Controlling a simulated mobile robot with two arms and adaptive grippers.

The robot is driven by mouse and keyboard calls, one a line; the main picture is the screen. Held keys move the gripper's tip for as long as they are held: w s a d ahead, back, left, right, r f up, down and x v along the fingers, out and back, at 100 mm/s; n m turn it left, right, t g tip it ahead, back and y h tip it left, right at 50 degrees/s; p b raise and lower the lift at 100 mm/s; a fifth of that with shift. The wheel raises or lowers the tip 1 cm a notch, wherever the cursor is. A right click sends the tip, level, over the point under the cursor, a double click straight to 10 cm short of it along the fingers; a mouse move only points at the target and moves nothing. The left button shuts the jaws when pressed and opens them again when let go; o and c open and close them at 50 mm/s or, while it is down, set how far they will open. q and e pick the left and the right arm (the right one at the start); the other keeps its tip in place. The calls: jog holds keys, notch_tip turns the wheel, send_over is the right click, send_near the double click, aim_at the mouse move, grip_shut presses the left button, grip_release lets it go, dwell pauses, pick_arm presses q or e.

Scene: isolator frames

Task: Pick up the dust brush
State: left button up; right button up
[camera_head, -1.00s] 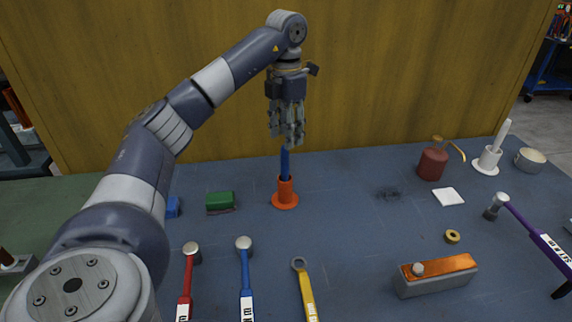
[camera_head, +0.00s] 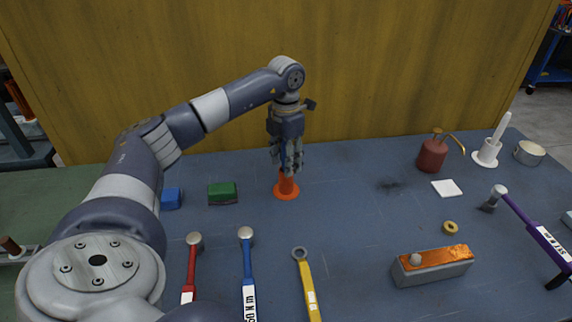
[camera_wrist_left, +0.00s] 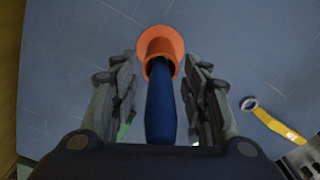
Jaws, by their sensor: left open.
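The dust brush appears as a blue handle (camera_wrist_left: 160,105) standing upright in an orange holder (camera_head: 287,191) on the table. Its lower end is hidden inside the holder, which also shows in the left wrist view (camera_wrist_left: 152,42). My left gripper (camera_head: 288,170) is open and points down just above the holder. In the left wrist view its fingers stand on both sides of the blue handle, with gaps visible. In the head view the fingers hide most of the handle. My right gripper is not in view.
A green block (camera_head: 222,193) and a blue block (camera_head: 171,198) lie left of the holder. Red, blue and yellow tools (camera_head: 309,290) lie in front. A red oil can (camera_head: 432,156) and a white holder (camera_head: 486,157) stand at the right. A yellow wall (camera_head: 400,70) rises behind.

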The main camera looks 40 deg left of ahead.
pick_arm(q)
grip_shut()
jog(key=shift+r, duration=0.1)
